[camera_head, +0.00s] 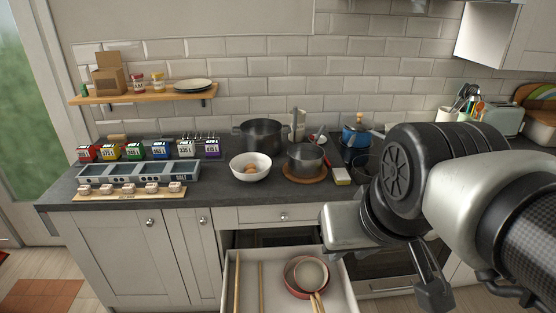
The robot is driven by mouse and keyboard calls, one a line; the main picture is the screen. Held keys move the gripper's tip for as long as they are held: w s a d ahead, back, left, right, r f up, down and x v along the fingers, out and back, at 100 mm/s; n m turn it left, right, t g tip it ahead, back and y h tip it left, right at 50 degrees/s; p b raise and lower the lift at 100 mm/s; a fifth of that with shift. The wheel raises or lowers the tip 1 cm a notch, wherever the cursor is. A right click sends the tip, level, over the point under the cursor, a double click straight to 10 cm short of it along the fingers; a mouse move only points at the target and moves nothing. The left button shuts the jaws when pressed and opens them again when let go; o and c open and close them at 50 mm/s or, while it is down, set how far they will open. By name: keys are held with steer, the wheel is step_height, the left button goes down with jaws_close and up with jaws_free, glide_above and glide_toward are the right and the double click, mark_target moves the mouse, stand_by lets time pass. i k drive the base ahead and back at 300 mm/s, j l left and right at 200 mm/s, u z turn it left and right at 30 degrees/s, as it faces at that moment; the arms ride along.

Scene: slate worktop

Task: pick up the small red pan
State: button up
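A round red pan (291,286) lies in the open drawer (230,285) below the worktop, towards its right side. A pale round shape fills much of its inside; I cannot tell if this is its base or another dish. Light wooden sticks or handles show at its front edge, cut off by the picture's bottom. My gripper (432,288) is at the lower right, right of the drawer and apart from the pan. Only one dark finger-like part shows clearly, so its opening cannot be judged.
The slate worktop (220,199) holds a white bowl with eggs (250,167), a pot on a wooden board (305,157), a larger dark pot (262,134), and a grey compartment tray (140,171). Long wooden rods (237,283) lie in the drawer's left part.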

mark_target(311, 275)
steer(key=k+l, duration=0.1)
steer(key=l, duration=0.25)
steer(key=k+l, duration=0.15)
steer(key=l, duration=0.15)
steer(key=k+l, duration=0.1)
steer(key=l, duration=0.25)
steer(key=l+u, duration=0.1)
steer(key=l, duration=1.05)
steer(key=i+l, duration=0.75)
steer(key=l, duration=0.15)
steer(key=i+j, duration=0.15)
steer(key=i, duration=0.3)
steer(key=j+u, duration=0.05)
